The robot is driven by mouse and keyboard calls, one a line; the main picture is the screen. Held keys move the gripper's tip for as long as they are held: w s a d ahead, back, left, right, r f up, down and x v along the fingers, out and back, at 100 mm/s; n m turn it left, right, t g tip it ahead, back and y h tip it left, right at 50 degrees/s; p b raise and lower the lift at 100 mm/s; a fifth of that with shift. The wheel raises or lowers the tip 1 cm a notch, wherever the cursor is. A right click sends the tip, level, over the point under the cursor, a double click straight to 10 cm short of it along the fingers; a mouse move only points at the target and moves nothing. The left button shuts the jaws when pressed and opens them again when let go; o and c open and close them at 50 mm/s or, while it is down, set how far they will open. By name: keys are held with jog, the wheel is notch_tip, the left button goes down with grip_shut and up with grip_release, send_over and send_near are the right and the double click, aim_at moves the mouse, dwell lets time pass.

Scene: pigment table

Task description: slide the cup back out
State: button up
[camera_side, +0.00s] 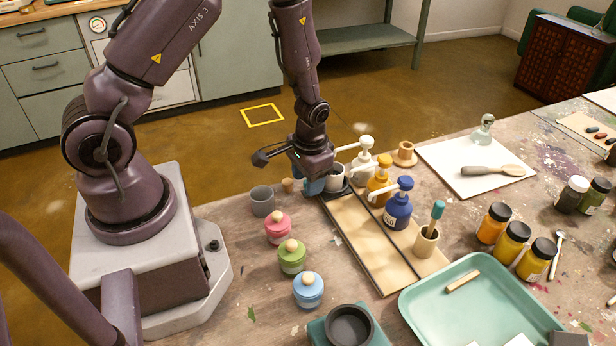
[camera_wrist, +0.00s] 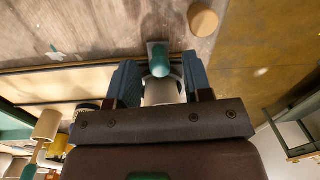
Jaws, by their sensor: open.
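A pale cup (camera_side: 336,179) stands at the far left end of a long wooden board (camera_side: 370,240) with dark lengthwise strips, on a dark base beside the white pump bottle (camera_side: 362,164). My gripper (camera_side: 318,185) is low at that end, right next to the cup, and partly hides it in the side view. In the wrist view its two blue fingers (camera_wrist: 160,78) are apart, with a pale round body (camera_wrist: 161,92) and a teal rounded piece (camera_wrist: 160,66) between them. I cannot tell whether either finger touches anything.
Yellow (camera_side: 379,184) and blue (camera_side: 397,210) pump bottles line the board's right side. A grey cup (camera_side: 262,201) and pink (camera_side: 278,229), green and light blue jars stand left of it.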

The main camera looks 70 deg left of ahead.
grip_shut()
jog(key=shift+d, duration=0.15)
jog(key=d, duration=2.3)
jog(key=shift+d, duration=0.2)
jog(key=shift+c, duration=0.2)
grip_release()
jog(key=shift+d, duration=0.1)
jog(key=shift+o, duration=0.2)
